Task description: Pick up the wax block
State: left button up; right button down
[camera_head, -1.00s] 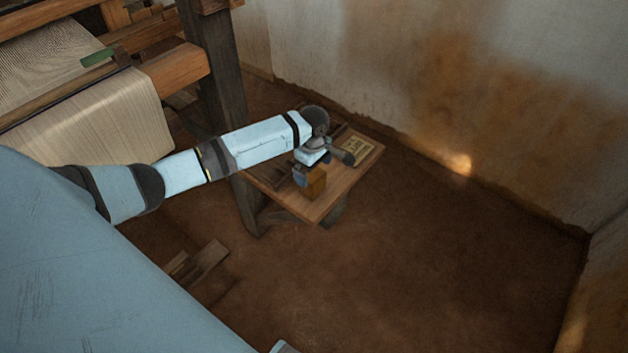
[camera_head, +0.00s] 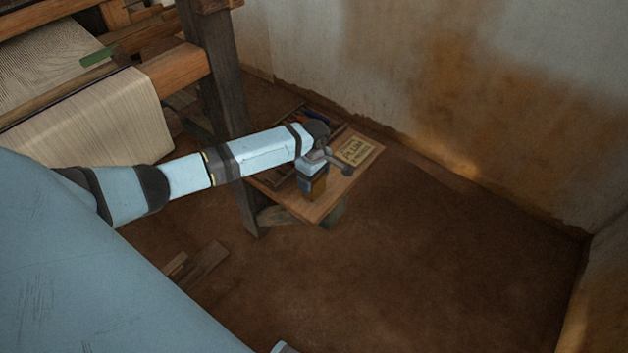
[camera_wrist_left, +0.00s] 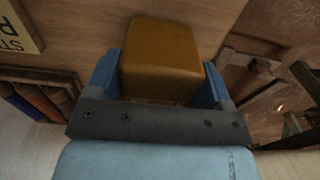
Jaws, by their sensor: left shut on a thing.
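The wax block (camera_wrist_left: 160,60) is an amber-brown block that fills the middle of the left wrist view, between the two blue fingers of my left gripper (camera_wrist_left: 160,82). In the head view the wax block (camera_head: 317,188) shows at the front part of a small wooden table, partly hidden by my left gripper (camera_head: 311,183). The gripper comes down over it and is shut on it. I cannot tell whether the block still touches the tabletop. My right gripper is not in view.
The small table (camera_head: 340,183) also bears a yellow lettered sign (camera_head: 356,150) and a tray with dark and coloured items (camera_wrist_left: 38,100). The loom (camera_head: 90,110) and its dark post (camera_head: 215,70) stand at the left. Open earthen floor (camera_head: 430,260) lies to the right, below the wall.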

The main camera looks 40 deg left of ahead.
pick_arm(q)
notch_tip(320, 180, up, 10)
jog(key=shift+p, duration=0.45)
